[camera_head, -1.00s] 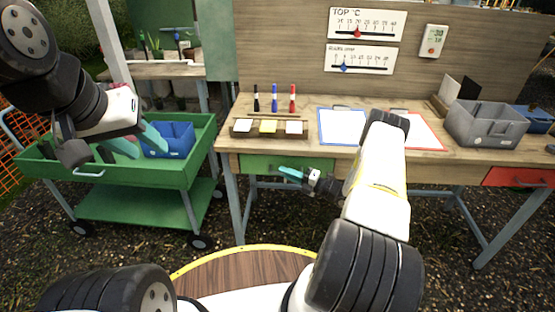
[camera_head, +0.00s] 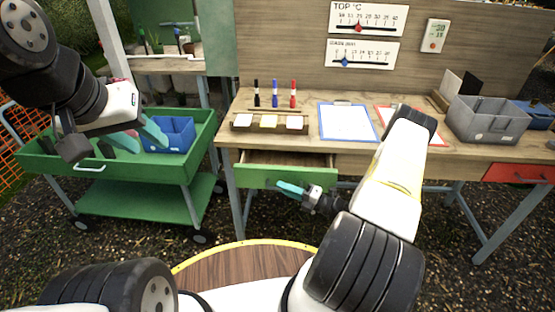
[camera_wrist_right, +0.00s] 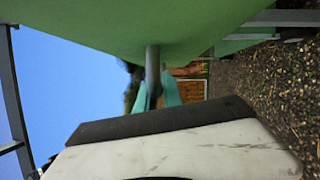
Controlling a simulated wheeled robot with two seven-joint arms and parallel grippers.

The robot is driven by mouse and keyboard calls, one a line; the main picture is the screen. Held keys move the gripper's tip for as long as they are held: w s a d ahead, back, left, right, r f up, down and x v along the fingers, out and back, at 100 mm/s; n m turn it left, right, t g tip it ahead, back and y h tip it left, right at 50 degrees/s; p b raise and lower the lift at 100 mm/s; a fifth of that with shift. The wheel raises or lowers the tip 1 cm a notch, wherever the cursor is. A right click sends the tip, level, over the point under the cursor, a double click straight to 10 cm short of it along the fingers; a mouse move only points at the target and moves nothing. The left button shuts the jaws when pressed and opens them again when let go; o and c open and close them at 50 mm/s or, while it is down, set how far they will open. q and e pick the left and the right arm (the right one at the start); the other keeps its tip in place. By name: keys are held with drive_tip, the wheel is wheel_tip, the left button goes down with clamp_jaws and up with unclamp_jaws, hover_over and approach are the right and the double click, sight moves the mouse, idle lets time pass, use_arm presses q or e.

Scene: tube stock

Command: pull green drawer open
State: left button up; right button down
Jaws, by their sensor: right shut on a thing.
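The green drawer (camera_head: 262,178) is under the left part of the wooden workbench. It stands partly out, and its inside shows above the front panel. My right gripper (camera_head: 290,190) is at the drawer front, with teal fingers. In the right wrist view the fingers (camera_wrist_right: 157,95) are shut on the grey drawer handle (camera_wrist_right: 152,66), below the green front panel (camera_wrist_right: 110,25). My left gripper (camera_head: 140,136) is over the green cart, its teal fingers apart and empty, near the blue bin.
The green cart (camera_head: 195,165) with a blue bin (camera_head: 170,135) stands at the left. On the workbench (camera_head: 350,160) are a pen tray (camera_head: 270,122), clipboards (camera_head: 347,121) and a grey crate (camera_head: 488,122). A red drawer (camera_head: 517,173) is at the right.

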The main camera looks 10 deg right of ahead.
drive_tip(key=s+a, duration=0.4)
drive_tip(key=s, duration=1.1)
drive_tip(key=shift+s+a, duration=0.2)
drive_tip(key=shift+s, duration=0.1)
drive_tip(key=c, duration=1.5)
unclamp_jaws()
drive_tip(key=v, duration=0.7)
drive_tip(key=shift+s+d, duration=0.25)
drive_tip(key=shift+d, duration=0.05)
drive_tip(key=shift+s+d, duration=0.1)
